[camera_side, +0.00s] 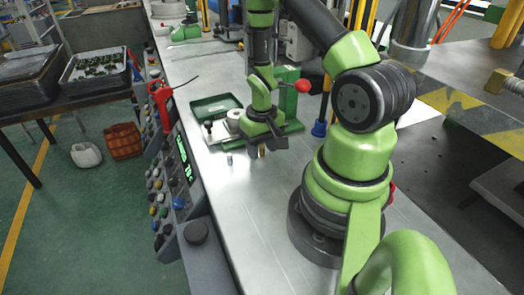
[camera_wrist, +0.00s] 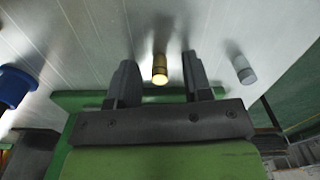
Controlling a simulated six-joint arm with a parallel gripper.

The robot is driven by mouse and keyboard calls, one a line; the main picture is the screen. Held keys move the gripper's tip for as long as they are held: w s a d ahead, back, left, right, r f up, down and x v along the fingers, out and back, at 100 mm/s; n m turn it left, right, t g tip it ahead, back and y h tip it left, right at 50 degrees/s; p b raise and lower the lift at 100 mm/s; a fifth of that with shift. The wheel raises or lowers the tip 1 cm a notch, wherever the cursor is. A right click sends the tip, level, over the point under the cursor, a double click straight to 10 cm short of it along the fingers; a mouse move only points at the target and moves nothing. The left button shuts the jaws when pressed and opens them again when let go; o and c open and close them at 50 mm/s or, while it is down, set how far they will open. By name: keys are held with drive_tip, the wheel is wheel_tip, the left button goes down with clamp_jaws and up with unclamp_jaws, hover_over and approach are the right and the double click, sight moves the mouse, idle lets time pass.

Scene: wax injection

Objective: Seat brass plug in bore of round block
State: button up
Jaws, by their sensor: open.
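The brass plug (camera_side: 262,152) stands upright on the metal bench under my gripper (camera_side: 268,146) in the side view. In the wrist view the brass plug (camera_wrist: 159,70) is between the two fingers of my gripper (camera_wrist: 159,64), with a gap on each side. My gripper is open and holds nothing. A pale round piece (camera_side: 233,116), perhaps the round block, sits behind and left of my gripper; I cannot make out its bore.
A small grey cylinder (camera_side: 230,159) stands left of the plug, and shows right of the fingers in the wrist view (camera_wrist: 243,70). A green tray (camera_side: 214,106) lies behind. A blue object (camera_side: 319,128) stands to the right. The front bench is clear.

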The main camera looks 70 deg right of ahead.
sight(261, 147)
drive_tip(key=shift+f, duration=0.3)
clamp_jaws()
drive_tip(key=shift+r, duration=0.1)
wheel_tip(261, 147, up, 18)
drive_tip(key=w+a+n, duration=0.7)
drive_tip(key=a, duration=0.7)
drive_tip(key=w+d+f+m, duration=0.1)
drive_tip(key=w+d+m, duration=0.15)
drive_tip(key=d, duration=0.75)
drive_tip(key=w+d+f+m, duration=0.1)
drive_tip(key=d+m, duration=0.3)
drive_tip(key=d, duration=0.6)
drive_tip(key=f, duration=0.6)
drive_tip(key=d+f, duration=0.1)
drive_tip(key=f, duration=0.2)
drive_tip(key=shift+s+f, duration=0.3)
drive_tip(key=shift+f, duration=0.1)
